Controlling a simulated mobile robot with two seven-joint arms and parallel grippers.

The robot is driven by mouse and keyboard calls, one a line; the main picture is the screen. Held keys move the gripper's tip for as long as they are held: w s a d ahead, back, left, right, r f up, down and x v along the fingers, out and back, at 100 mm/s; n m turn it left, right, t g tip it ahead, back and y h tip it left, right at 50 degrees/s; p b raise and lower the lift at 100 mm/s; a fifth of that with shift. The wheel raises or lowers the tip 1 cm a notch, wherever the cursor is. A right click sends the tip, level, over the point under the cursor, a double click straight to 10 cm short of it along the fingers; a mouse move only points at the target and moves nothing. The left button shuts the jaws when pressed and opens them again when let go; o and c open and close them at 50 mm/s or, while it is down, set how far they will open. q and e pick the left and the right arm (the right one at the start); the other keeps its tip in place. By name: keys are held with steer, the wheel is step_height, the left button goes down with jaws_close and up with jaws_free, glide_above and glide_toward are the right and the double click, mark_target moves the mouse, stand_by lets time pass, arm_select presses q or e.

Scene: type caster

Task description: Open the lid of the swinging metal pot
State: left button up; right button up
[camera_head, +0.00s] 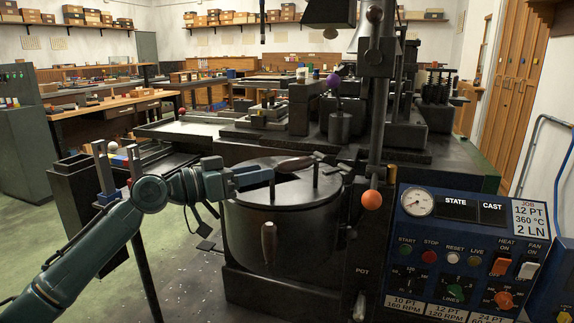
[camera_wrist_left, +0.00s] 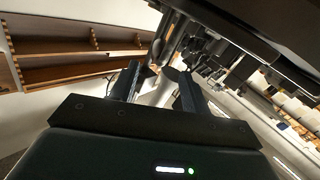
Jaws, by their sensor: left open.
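The metal pot (camera_head: 285,240) is a large dark cylinder in the middle of the head view. Its dark lid (camera_head: 296,193) lies across the top; I cannot tell whether it is fully seated. Two thin upright posts rise from the lid. A brown wooden handle (camera_head: 294,163) lies at the lid's back edge, and another (camera_head: 268,241) hangs on the pot's front. My left gripper (camera_head: 270,174) is above the lid's left part, beside the left post. In the left wrist view its fingers (camera_wrist_left: 158,82) are apart, with blurred grey metal beyond; contact is unclear. The right gripper is not seen.
A vertical column with an orange ball (camera_head: 371,200) stands right of the pot. A control panel (camera_head: 455,250) is at the front right. Dark machinery (camera_head: 340,125) stands close behind the pot. Open green floor (camera_head: 190,255) shows at the left.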

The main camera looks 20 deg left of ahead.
mark_target(277, 168)
arm_select(q)
steer(key=x, duration=0.7)
steer(key=shift+w+d, duration=0.2)
steer(key=shift+w, duration=0.15)
steer(key=shift+c, duration=0.4)
jaws_close()
